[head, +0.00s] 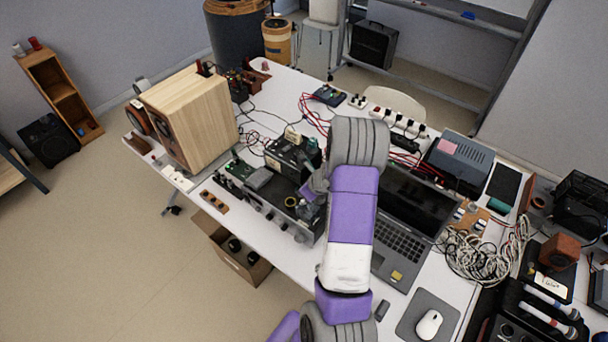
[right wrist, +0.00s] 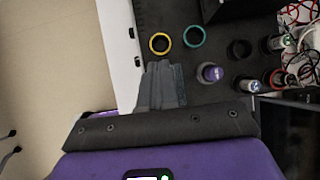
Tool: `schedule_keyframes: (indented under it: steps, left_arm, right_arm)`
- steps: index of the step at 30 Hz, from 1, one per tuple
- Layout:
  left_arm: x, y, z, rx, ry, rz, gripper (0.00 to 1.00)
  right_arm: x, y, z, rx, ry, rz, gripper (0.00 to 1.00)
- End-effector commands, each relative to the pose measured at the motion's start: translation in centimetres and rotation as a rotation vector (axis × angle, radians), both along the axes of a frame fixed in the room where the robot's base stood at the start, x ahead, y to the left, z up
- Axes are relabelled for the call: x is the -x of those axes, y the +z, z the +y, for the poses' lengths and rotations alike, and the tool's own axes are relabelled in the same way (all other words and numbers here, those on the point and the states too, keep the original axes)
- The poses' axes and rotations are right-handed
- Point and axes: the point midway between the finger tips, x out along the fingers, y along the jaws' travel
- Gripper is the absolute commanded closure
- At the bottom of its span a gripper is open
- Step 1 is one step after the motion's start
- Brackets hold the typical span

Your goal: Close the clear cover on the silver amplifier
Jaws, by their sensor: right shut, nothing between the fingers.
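A long amplifier-like unit with knobs along its front (head: 276,213) lies on the white table, left of my right arm. It looks dark grey rather than silver. In the right wrist view its dark top (right wrist: 205,115) seems to carry a yellow ring (right wrist: 160,43), a teal ring (right wrist: 194,36) and several round parts. I cannot clearly make out a clear cover. My right gripper (head: 310,192) is over the right part of this unit, partly hidden by my arm. In the right wrist view its fingers (right wrist: 162,68) are shut and empty. My left gripper is not in view.
A wooden speaker (head: 205,120) stands at the table's left. An open laptop (head: 402,230) is right of my arm, with a mouse (head: 429,324) in front and tangled cables (head: 480,250) beyond. A grey vented box (head: 462,158) stands behind. An open box (head: 232,250) is below the table edge.

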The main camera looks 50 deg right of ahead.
Motion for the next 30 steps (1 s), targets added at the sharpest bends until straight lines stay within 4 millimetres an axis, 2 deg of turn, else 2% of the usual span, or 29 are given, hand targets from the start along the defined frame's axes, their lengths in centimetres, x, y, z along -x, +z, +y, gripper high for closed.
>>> schedule_keyframes:
  steps: [1, 4, 9, 15, 22, 30]
  left_arm:
    - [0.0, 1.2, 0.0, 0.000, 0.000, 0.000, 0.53]
    - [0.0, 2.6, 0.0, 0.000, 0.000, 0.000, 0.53]
    - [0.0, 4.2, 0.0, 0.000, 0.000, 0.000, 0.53]
    - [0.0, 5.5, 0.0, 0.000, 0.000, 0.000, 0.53]
    - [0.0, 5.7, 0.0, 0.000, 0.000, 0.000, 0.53]
    - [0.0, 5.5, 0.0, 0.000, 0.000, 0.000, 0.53]
  right_arm:
    - [0.0, 1.4, 0.1, 0.001, 0.002, -0.001, 1.00]
    - [-0.1, 3.0, 0.3, 0.000, 0.004, 0.000, 1.00]
    - [0.0, 7.3, 0.4, 0.004, 0.006, -0.003, 1.00]
    - [0.2, 10.8, 0.7, 0.002, 0.006, -0.003, 1.00]
    - [0.4, 12.1, 0.7, 0.000, 0.005, 0.000, 1.00]
    - [0.4, 11.9, 0.9, 0.001, 0.011, 0.004, 1.00]
